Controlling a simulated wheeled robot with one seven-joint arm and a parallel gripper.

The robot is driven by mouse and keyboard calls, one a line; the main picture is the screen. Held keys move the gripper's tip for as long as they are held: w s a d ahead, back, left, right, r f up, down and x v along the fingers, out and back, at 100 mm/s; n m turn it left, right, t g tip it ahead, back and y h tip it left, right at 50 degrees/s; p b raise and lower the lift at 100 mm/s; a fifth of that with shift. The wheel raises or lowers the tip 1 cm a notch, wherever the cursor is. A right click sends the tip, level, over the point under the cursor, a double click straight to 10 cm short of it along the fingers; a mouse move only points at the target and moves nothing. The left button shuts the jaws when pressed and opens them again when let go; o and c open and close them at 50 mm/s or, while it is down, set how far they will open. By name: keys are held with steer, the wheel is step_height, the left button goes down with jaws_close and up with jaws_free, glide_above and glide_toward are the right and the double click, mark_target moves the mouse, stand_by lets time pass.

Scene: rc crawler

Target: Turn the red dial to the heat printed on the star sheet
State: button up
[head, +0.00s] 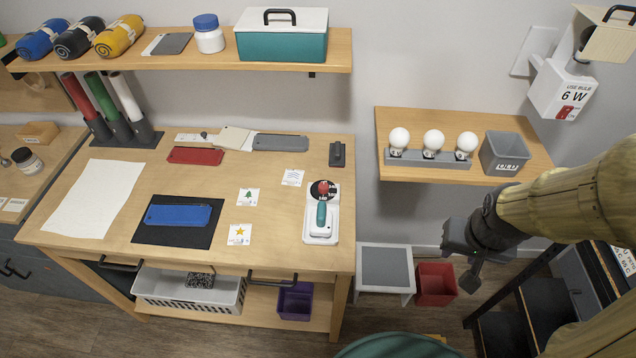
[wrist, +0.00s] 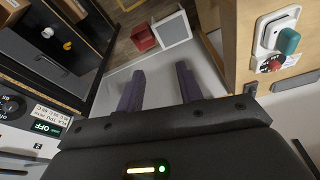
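The red dial (head: 323,187) sits on a black round scale at the back end of a white device (head: 321,229) with a teal handle (head: 321,213), at the right of the workbench. The dial also shows at the right of the wrist view (wrist: 275,66). Its setting is too small to read. The star sheet (head: 240,235), white with a yellow star, lies near the bench's front, left of the device. Its print is too small to read. My gripper (head: 459,262) is open and empty, off the bench's right side, well apart from the dial; its fingers are spread in the wrist view (wrist: 158,85).
A tree sheet (head: 248,197) and a wave sheet (head: 292,177) lie nearby. A blue block (head: 178,215) rests on a black mat. A wall shelf (head: 450,179) with bulbs is behind my gripper; a red bin (head: 436,284) stands below. Floor shows between bench and right-hand rack.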

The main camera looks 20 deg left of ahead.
steer(key=shift+o, duration=1.3)
step_height(320, 180, up, 3)
steer(key=n+g+b, duration=0.2)
steer(key=n+b, duration=0.1)
steer(key=n, duration=1.1)
glide_above(323, 185)
steer(key=shift+s+a, duration=0.15)
steer(key=shift+s, duration=0.25)
steer(key=shift+f, duration=0.1)
steer(key=f, duration=0.5)
steer(key=f+p, duration=0.1)
steer(key=f, duration=0.5)
steer(key=f+p, duration=0.1)
steer(key=f, duration=0.5)
steer(key=shift+w+f, duration=0.2)
steer(key=shift+w, duration=0.15)
